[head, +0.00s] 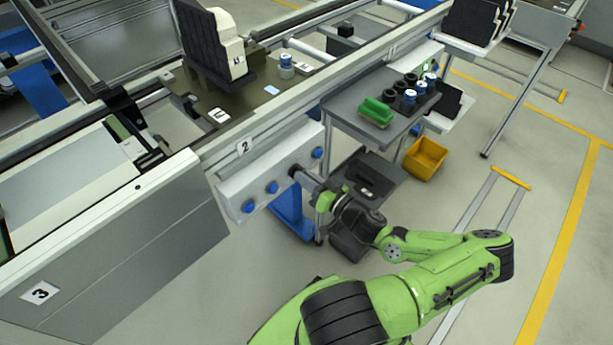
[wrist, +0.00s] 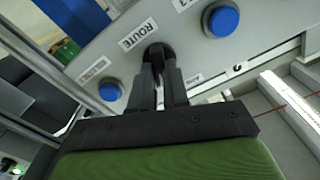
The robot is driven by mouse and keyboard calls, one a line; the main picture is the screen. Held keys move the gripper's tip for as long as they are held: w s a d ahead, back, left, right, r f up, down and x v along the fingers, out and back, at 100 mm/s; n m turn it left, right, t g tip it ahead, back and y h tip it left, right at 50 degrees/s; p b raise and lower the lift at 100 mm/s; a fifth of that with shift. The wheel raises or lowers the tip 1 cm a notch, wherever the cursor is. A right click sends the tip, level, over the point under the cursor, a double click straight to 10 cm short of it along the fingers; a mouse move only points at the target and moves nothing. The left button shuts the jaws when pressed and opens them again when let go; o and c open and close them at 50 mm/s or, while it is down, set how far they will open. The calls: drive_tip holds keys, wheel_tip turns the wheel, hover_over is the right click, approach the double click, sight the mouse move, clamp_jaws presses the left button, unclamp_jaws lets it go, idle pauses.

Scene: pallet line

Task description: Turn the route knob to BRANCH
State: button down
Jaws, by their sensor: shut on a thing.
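The route knob (wrist: 158,54) is a dark round knob on the pale control panel (wrist: 190,30), just below the ROUTE label (wrist: 138,34) in the wrist view. My gripper (wrist: 160,72) is shut on the knob, with one finger on each side of it. In the head view my gripper (head: 299,174) reaches the front of the panel (head: 235,181), and the fingers and wrist hide most of the knob. Small labels beside the knob are partly covered or too small to read, so I cannot tell which setting it points to.
Blue buttons (wrist: 221,21) sit on either side of the knob, another blue one (wrist: 110,91) in the wrist view. A yellow bin (head: 425,158) is on the floor behind.

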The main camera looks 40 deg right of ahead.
drive_tip(key=shift+d+m+p, duration=0.15)
drive_tip(key=shift+m+p, duration=1.25)
drive_tip(key=shift+m, duration=2.2)
drive_tip(key=c, duration=1.1)
unclamp_jaws()
drive_tip(key=shift+f, duration=0.1)
drive_tip(key=shift+s, duration=0.1)
drive_tip(key=s+p, duration=0.1)
drive_tip(key=s, duration=1.4)
drive_tip(key=shift+s+d+p, duration=0.2)
drive_tip(key=shift+s+p, duration=0.1)
drive_tip(key=shift+p, duration=0.05)
